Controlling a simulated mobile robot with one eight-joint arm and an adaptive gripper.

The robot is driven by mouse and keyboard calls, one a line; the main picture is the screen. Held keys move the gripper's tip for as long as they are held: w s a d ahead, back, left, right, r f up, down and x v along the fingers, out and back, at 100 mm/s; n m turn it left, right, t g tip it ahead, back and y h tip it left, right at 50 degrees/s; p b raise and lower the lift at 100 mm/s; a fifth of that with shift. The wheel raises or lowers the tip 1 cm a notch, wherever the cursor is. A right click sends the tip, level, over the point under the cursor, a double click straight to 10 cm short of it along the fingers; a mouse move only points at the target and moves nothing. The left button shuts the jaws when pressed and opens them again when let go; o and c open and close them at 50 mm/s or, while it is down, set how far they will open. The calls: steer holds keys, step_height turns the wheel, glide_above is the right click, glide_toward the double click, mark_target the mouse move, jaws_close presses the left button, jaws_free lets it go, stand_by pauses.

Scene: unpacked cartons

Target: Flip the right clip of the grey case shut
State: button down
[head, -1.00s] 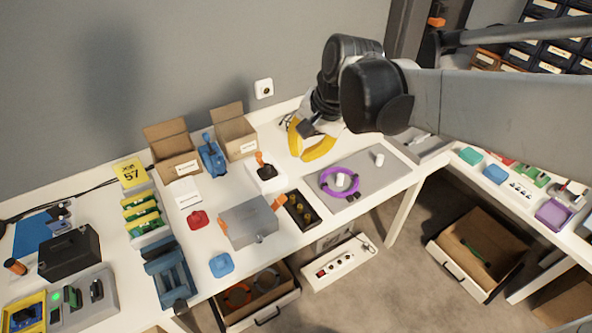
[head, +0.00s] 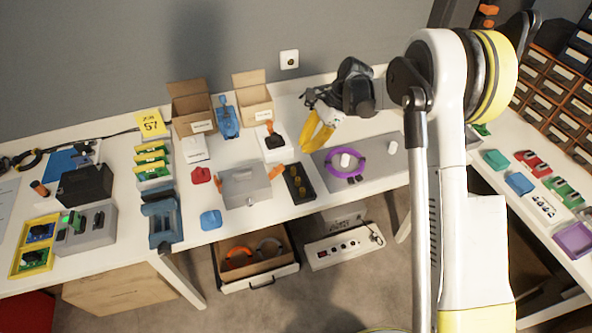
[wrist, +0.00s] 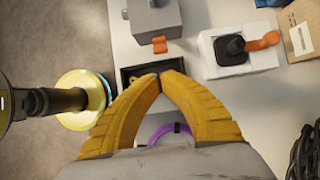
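The grey case (head: 247,190) sits on the white table, its lid looking down. An orange clip (head: 277,171) sticks out at its right end and another orange clip (head: 220,178) at its left end. In the wrist view the case (wrist: 160,18) is at the top, with one orange clip (wrist: 160,44) on its near side, standing out from the wall. My gripper (head: 306,151) has yellow fingers and is up and to the right of the case, apart from it. In the wrist view the fingertips (wrist: 160,77) meet with nothing between them.
A black tray (head: 299,184) with round brass-coloured parts stands right of the case. A white box with an orange lever (head: 274,142) is behind it. A purple ring (head: 345,164) lies on a grey mat. A blue piece (head: 211,220) and a red piece (head: 200,175) lie left.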

mark_target(281, 168)
steer(key=shift+a+f, duration=0.1)
steer(key=b+x, duration=0.3)
steer(key=x, duration=0.6)
steer(key=shift+a+f+b, duration=0.15)
steer(key=shift+f+b, duration=0.25)
steer(key=shift+a+r+h+p, duration=0.2)
steer(key=shift+r+h+p, duration=0.25)
steer(key=shift+h, duration=0.15)
steer(key=shift+s+a+r+t+h+p, duration=0.1)
steer(key=shift+a+r+t+h+p, duration=0.25)
steer(key=shift+h, duration=0.25)
steer(key=shift+s+a+r+t+h+p, duration=0.1)
steer(key=shift+r+t+h+p, duration=0.15)
steer(key=shift+r+h+p, duration=0.25)
steer(key=h, duration=0.1)
steer(key=a+r+h, duration=0.1)
steer(key=h, duration=0.1)
steer(key=a+t+h, duration=0.1)
steer(key=shift+s+r+h+p, duration=0.15)
steer(key=shift+s+h+p, duration=0.15)
steer(key=shift+h+p, duration=0.1)
steer(key=shift+d, duration=0.1)
steer(key=shift+r, duration=0.1)
